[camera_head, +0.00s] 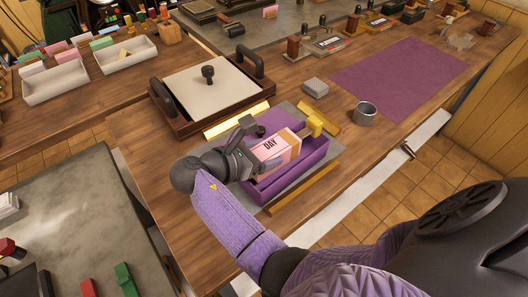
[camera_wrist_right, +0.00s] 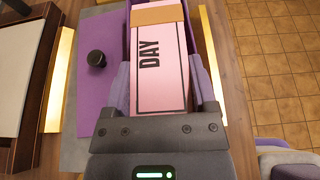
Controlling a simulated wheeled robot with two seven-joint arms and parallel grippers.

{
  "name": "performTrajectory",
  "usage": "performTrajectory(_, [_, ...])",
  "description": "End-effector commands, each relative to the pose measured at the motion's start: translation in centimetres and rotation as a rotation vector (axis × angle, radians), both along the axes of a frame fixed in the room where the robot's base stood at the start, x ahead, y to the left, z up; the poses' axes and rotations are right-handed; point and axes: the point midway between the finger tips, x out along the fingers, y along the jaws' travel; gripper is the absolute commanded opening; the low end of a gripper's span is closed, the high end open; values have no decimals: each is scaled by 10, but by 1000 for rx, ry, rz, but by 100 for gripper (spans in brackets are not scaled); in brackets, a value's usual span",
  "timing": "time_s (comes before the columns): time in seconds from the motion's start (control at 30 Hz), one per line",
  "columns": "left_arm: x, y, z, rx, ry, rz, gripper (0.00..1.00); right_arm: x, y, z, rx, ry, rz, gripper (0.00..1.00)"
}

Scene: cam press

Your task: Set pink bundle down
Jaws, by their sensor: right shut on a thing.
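The pink bundle (camera_head: 279,143), marked "DAY" with a tan band at its far end, is in my right gripper (camera_head: 258,160). The purple tray (camera_head: 290,177) lies around and below it on a grey plate. In the right wrist view the bundle (camera_wrist_right: 160,70) runs straight ahead between the two fingers of my right gripper (camera_wrist_right: 162,88), with purple tray walls (camera_wrist_right: 190,25) on both sides of its far end. I cannot tell whether its underside touches the tray floor; the gripper hides its near end. My left gripper is not in view.
Brass rails (camera_head: 302,188) flank the tray, and a black knob (camera_wrist_right: 97,58) stands to its left. A board press with a black knob (camera_head: 208,74) is behind. A metal cup (camera_head: 364,113), grey block (camera_head: 315,87) and purple mat (camera_head: 400,78) lie to the right.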

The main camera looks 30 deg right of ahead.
Motion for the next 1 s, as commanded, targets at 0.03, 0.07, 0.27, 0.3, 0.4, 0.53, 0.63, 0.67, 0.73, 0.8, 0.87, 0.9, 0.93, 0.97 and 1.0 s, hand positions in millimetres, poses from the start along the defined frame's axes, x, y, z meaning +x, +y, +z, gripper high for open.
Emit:
performTrajectory(0.03, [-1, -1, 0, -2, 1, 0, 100, 0, 0, 0, -1, 0, 0, 0])
performTrajectory(0.07, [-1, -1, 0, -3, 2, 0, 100, 0, 0, -1, -1, 0, 0, 0])
performTrajectory(0.27, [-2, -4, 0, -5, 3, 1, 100, 0, 0, -7, -1, 0, 1, 0])
performTrajectory(0.3, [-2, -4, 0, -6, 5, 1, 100, 0, 0, -9, -1, 0, 1, 0])
performTrajectory(0.4, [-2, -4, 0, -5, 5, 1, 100, 0, 0, -11, 0, 0, 1, 0])
performTrajectory(0.53, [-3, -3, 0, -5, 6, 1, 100, 0, 0, -12, 0, 0, 1, 86])
performTrajectory(0.63, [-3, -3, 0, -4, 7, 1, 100, 0, 0, -12, 0, 0, 0, 100])
performTrajectory(0.67, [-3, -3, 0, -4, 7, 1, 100, 0, 0, -12, 0, 0, 0, 100])
performTrajectory(0.73, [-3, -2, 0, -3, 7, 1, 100, 0, 0, -11, 0, 0, 0, 100])
performTrajectory(0.8, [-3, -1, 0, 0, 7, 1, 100, 0, 0, -11, 0, 0, 0, 100])
performTrajectory(0.87, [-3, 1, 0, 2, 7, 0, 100, 0, 0, -10, 0, 0, 1, 100])
performTrajectory(0.9, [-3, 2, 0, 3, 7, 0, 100, 0, 0, -8, 0, -1, 1, 100])
performTrajectory(0.93, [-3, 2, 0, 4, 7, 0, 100, 0, 0, -6, 0, -1, 1, 100])
performTrajectory(0.97, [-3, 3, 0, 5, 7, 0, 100, 0, 0, -4, 0, -2, -1, 100])
performTrajectory(1.0, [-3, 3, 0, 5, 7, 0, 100, 0, 0, 1, 0, -3, -1, 100])
